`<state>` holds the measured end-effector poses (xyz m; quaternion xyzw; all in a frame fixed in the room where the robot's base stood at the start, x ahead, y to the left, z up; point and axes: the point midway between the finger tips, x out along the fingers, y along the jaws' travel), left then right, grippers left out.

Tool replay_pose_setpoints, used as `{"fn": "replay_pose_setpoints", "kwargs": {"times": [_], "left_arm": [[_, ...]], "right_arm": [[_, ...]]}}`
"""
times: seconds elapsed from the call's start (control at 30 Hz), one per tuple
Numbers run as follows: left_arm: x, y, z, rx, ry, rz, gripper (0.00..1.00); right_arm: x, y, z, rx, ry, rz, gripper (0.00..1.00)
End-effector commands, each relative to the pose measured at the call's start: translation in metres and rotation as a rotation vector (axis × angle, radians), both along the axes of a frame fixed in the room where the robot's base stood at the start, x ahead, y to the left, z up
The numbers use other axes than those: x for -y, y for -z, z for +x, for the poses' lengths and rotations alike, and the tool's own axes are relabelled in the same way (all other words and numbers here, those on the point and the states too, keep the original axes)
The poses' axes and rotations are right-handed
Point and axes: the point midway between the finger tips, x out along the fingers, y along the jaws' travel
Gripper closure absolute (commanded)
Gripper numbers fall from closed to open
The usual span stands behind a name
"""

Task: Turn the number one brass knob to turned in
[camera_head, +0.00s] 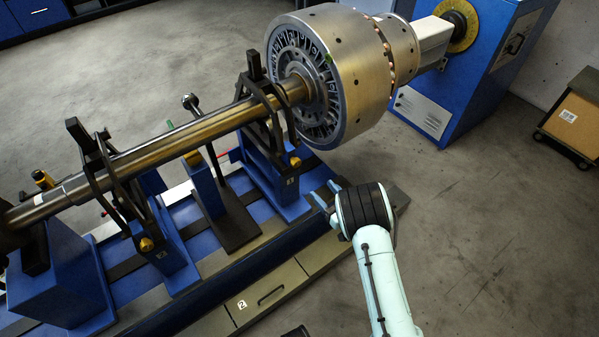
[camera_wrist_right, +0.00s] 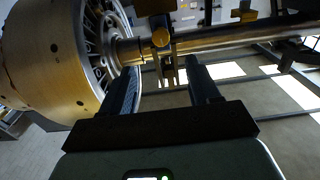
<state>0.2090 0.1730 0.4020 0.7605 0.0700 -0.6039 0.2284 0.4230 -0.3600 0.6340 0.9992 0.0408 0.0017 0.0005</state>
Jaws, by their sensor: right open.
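The brass knob (camera_head: 295,161) on the right-hand blue pedestal (camera_head: 275,185) sits just above a small plate whose number is too small to read surely. A second brass knob (camera_head: 147,244) is on the pedestal to the left, with a plate that looks like a 2. My right gripper (camera_head: 326,194) is open and empty, below and right of the right-hand knob and apart from it. In the right wrist view a brass knob (camera_wrist_right: 160,38) lies ahead, between and beyond the two open fingers (camera_wrist_right: 160,68). My left gripper is not in view.
A large metal rotor (camera_head: 352,95) on a long shaft (camera_head: 185,135) stands over the blue bed, close to my right gripper. Black clamp arms (camera_head: 270,105) straddle the shaft. A drawer front (camera_head: 270,292) is below.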

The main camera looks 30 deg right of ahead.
Motion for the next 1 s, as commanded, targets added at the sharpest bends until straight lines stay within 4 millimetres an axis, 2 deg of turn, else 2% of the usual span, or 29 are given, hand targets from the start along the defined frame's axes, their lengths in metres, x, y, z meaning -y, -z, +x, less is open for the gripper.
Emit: {"fn": "replay_pose_setpoints", "kwargs": {"times": [0.13, 0.4, 0.6, 0.8, 1.0], "left_arm": [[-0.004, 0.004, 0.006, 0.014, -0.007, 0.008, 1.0], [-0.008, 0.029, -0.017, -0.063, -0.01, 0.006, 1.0], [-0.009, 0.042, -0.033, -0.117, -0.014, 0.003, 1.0], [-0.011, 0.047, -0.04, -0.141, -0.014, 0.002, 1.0], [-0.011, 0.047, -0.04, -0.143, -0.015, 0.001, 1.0]], "right_arm": [[-0.004, -0.001, 0.024, 0.003, -0.004, -0.001, 0.39], [-0.008, 0.001, 0.082, 0.0, -0.002, -0.001, 0.39], [-0.01, 0.001, 0.112, -0.002, -0.001, 0.0, 0.39], [-0.01, 0.0, 0.124, -0.003, 0.002, 0.001, 0.39], [-0.01, 0.0, 0.125, -0.003, 0.003, 0.002, 0.39]]}}
